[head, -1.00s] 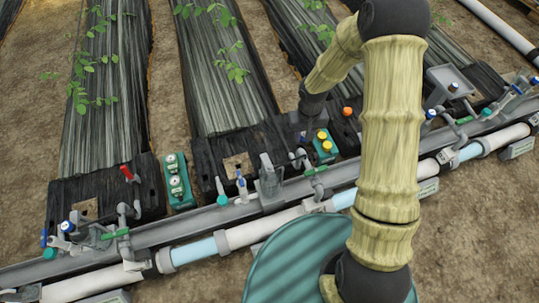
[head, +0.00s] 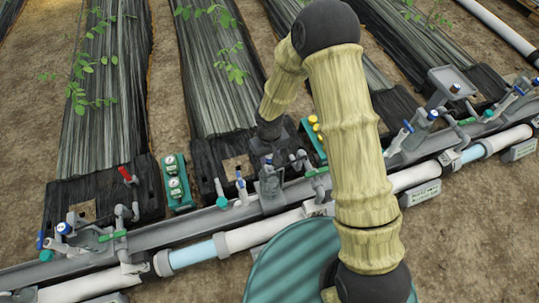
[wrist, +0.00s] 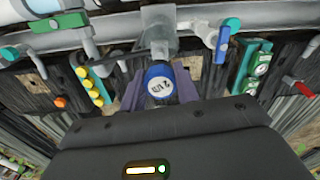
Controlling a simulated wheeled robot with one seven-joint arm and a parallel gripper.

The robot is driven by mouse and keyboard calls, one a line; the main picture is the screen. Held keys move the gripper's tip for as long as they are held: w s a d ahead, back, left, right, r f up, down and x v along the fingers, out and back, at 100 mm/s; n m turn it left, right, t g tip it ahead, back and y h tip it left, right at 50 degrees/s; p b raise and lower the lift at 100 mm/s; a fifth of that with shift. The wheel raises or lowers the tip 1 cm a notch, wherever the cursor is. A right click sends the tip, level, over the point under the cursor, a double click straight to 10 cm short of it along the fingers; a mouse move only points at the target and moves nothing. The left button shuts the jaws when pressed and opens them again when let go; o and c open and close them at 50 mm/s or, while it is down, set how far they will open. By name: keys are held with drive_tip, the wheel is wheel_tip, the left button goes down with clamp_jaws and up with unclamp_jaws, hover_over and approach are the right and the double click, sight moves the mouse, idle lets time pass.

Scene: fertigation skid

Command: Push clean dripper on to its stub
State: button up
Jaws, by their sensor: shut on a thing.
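My gripper (wrist: 160,86) has its two purple fingers shut on a dripper (wrist: 159,78) with a blue body and a white face marked "2 l/h". In the wrist view the dripper lies just below a grey, partly see-through bracket (wrist: 158,30) on the pipe. The stub itself is hidden or too small to make out, and I cannot tell whether the dripper touches it.
A teal block with yellow caps (wrist: 90,86) and an orange ball (wrist: 60,102) are left in the wrist view. A blue-handled valve (wrist: 222,45), a teal gauge block (wrist: 255,68) and a red-handled valve (wrist: 304,88) are right. The grey rail (head: 150,238) runs across the head view.

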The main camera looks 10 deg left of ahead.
sight(270, 168)
drive_tip(key=shift+f+b, duration=1.1)
drive_tip(key=shift+f, duration=0.35)
drive_tip(key=shift+f+b, duration=0.6)
drive_tip(key=shift+f, duration=0.8)
idle(0.7)
drive_tip(key=o, duration=1)
wheel_tip(270, 168, up, 9)
drive_tip(key=p, duration=0.8)
drive_tip(key=shift+d, duration=0.1)
